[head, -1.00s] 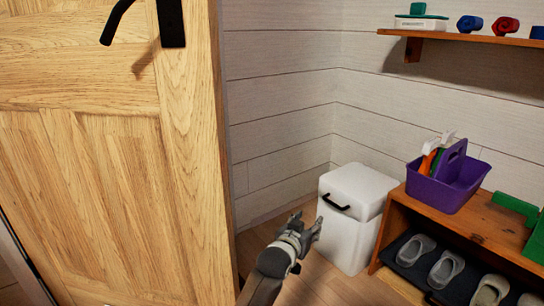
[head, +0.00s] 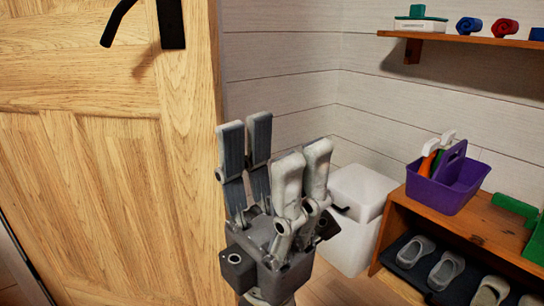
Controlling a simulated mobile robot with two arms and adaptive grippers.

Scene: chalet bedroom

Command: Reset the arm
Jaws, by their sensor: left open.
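My left gripper (head: 274,155) is large in the lower middle of the head view, raised with its fingers pointing up. Its fingers are apart and nothing is between them. It is in front of the white box and the right edge of the wooden door (head: 95,190); I cannot tell how far it is from either. My right gripper is not in view.
A white lidded box (head: 365,190) stands in the corner, partly hidden by my gripper. A wooden shoe bench (head: 393,222) holds a purple caddy (head: 440,192) above several grey shoes. A wall shelf (head: 460,37) carries small coloured items. The door has a black handle (head: 171,22).

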